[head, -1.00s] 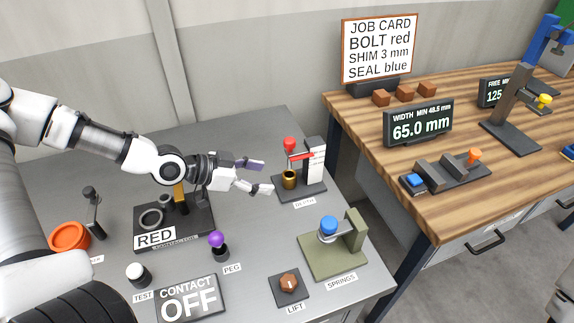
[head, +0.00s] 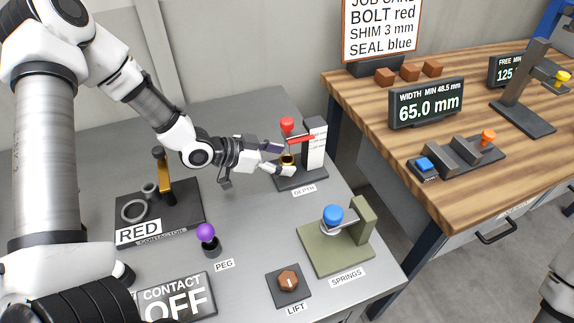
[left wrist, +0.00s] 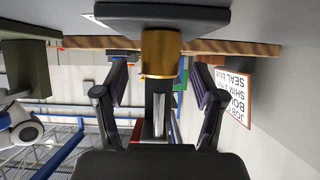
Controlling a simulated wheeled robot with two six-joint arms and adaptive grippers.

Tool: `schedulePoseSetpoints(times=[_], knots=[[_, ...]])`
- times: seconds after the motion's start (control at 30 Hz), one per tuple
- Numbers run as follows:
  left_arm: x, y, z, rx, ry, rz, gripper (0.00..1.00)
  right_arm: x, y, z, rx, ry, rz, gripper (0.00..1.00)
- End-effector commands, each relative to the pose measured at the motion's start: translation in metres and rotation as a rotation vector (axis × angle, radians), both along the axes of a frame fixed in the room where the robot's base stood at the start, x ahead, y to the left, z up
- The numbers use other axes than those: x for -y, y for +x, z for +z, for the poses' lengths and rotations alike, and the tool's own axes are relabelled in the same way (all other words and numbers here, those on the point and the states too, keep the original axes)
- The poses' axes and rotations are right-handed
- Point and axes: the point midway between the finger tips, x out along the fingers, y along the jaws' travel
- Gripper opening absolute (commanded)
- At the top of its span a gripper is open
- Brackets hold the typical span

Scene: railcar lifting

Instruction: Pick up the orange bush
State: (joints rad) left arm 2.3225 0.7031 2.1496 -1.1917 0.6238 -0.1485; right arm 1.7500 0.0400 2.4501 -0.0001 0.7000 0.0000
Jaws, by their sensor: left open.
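The bush (head: 288,160), a gold-orange cylinder, stands on the dark base of the depth gauge (head: 315,145), below a red knob (head: 287,124). My left gripper (head: 280,160) is open and level with the bush, its fingers reaching to either side of it. In the left wrist view, which is upside down, the bush (left wrist: 160,52) sits centred just beyond the fingertips (left wrist: 160,82). No contact shows. My right gripper is out of view.
The springs fixture (head: 330,250) with a blue knob, the lift block (head: 288,285) and a purple-topped peg (head: 207,238) stand nearer on the grey table. A wooden bench (head: 370,120) lies to the right beyond a gap.

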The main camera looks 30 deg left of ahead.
Motion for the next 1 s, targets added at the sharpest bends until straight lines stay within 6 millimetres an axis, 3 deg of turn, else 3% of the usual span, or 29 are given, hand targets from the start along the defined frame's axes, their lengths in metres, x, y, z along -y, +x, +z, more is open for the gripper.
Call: schedulePoseSetpoints(times=[0.27, 0.3, 0.47, 0.5, 0.83, 1.0], knots=[[0.004, 0.005, -0.003, 0.001, -0.002, 0.000, 0.69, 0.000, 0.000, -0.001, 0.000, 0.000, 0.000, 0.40], [0.004, 0.004, -0.003, 0.000, -0.001, 0.000, 0.62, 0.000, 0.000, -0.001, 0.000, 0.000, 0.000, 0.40], [0.004, 0.004, -0.003, 0.000, -0.001, 0.000, 0.06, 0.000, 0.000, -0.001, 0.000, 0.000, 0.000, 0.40], [0.004, 0.004, -0.003, 0.000, -0.001, 0.000, 0.00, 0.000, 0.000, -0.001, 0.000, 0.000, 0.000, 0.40], [0.004, 0.004, -0.002, 0.002, -0.001, 0.001, 0.00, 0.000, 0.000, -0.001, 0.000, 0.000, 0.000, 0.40], [0.004, 0.005, 0.011, 0.004, -0.003, 0.001, 0.00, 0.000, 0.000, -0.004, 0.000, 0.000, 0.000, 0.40]])
